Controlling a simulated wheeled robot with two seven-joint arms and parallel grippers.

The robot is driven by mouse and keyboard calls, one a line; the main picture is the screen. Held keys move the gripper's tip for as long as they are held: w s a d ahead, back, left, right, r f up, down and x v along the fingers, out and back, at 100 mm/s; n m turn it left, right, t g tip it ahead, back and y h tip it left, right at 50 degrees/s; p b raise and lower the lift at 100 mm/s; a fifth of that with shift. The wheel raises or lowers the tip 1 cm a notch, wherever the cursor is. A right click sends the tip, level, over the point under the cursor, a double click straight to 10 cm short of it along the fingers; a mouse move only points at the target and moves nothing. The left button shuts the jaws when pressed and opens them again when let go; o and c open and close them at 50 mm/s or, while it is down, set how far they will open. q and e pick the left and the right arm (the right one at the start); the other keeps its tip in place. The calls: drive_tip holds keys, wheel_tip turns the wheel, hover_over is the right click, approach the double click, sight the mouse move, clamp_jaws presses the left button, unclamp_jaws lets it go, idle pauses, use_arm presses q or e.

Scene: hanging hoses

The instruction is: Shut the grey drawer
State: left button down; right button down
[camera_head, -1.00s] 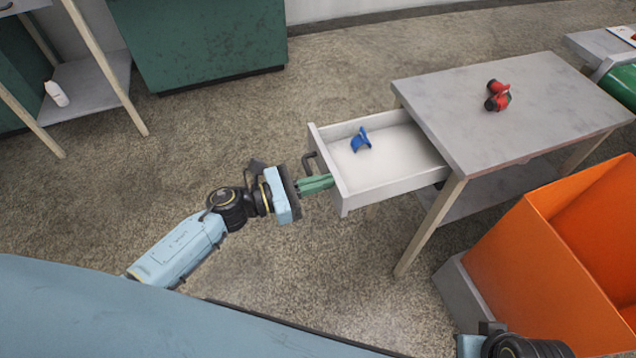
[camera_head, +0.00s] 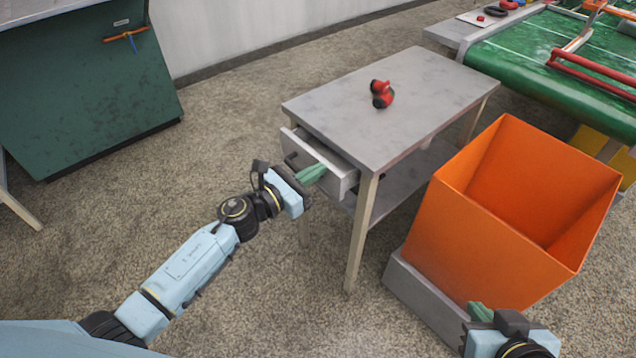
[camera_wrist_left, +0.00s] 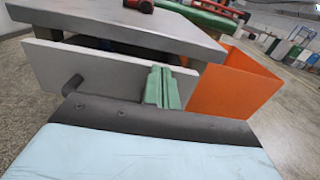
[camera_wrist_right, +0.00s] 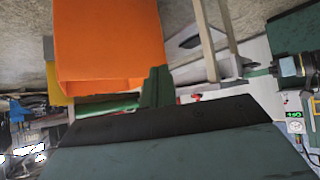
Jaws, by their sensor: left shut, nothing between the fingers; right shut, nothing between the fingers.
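The grey drawer (camera_head: 341,179) sticks out a short way from the left side of a grey table (camera_head: 410,95). A narrow gap shows between its front and the tabletop edge. Its pale front fills much of the left wrist view (camera_wrist_left: 105,75), with a dark handle (camera_wrist_left: 72,85) at left. My left gripper (camera_head: 314,173) is shut and empty, its green fingertips at the drawer front, to the right of the handle in the wrist view; they appear to touch it. My right gripper (camera_head: 478,312) is shut and empty, low at the right, near the orange bin. The drawer's inside is mostly hidden.
A red object (camera_head: 381,94) sits on the tabletop. A large orange bin (camera_head: 505,215) on a grey base stands right of the table. A green cabinet (camera_head: 80,90) stands at upper left, and a green conveyor (camera_head: 560,65) at upper right. Floor left of the table is clear.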

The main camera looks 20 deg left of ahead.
use_arm(q)
drive_tip(key=shift+w+d, duration=0.25)
drive_tip(key=shift+w, duration=0.15)
use_arm(e)
drive_tip(key=shift+w+d+r+t, duration=0.1)
drive_tip(key=shift+w+r+t, duration=0.05)
drive_tip(key=shift+r+t, duration=0.2)
use_arm(q)
drive_tip(key=shift+s, duration=0.1)
